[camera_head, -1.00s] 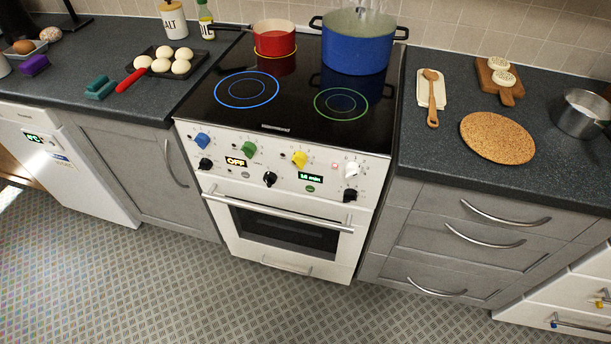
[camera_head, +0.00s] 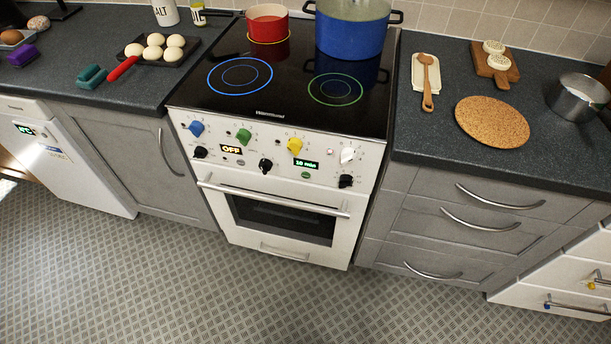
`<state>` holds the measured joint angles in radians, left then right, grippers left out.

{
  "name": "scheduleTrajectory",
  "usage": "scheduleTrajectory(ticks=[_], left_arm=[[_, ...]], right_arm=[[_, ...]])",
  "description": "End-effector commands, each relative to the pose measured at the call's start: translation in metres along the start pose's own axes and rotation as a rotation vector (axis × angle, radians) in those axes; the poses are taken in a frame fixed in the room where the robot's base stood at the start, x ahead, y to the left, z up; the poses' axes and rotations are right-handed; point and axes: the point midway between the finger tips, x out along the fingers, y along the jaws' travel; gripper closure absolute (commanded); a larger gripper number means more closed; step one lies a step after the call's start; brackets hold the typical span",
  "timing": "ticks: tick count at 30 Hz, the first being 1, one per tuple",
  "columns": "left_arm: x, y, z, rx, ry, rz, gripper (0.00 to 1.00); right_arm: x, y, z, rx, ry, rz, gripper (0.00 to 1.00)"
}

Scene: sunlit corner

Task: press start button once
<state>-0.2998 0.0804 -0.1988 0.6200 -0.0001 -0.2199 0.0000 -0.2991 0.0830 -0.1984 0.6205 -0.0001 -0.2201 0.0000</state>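The white cooker (camera_head: 280,218) stands in the middle, with a front panel (camera_head: 325,150) of coloured and black knobs. A small green button (camera_head: 305,175) sits below the lit green display (camera_head: 306,164), which appears to read "10 min". A second display (camera_head: 231,149) reads "OFF", with a small pale button (camera_head: 240,162) near it. The labels are too small to read, so I cannot tell which button is the start button. Neither of my grippers is in view.
A red pot (camera_head: 268,27) and a blue pot (camera_head: 350,38) stand at the back of the black hob. An egg tray (camera_head: 187,52) is left, a cork mat (camera_head: 494,122) and steel pan (camera_head: 578,97) right. The floor (camera_head: 220,285) before the cooker is clear.

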Motion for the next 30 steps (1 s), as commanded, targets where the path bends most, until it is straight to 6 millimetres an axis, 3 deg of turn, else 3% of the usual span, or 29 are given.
scheduleTrajectory(ticks=[21,30], left_arm=[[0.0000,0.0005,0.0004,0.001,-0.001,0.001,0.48],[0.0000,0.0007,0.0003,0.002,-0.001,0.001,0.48]], right_arm=[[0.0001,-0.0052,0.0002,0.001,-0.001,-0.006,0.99],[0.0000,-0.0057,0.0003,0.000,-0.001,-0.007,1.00]])
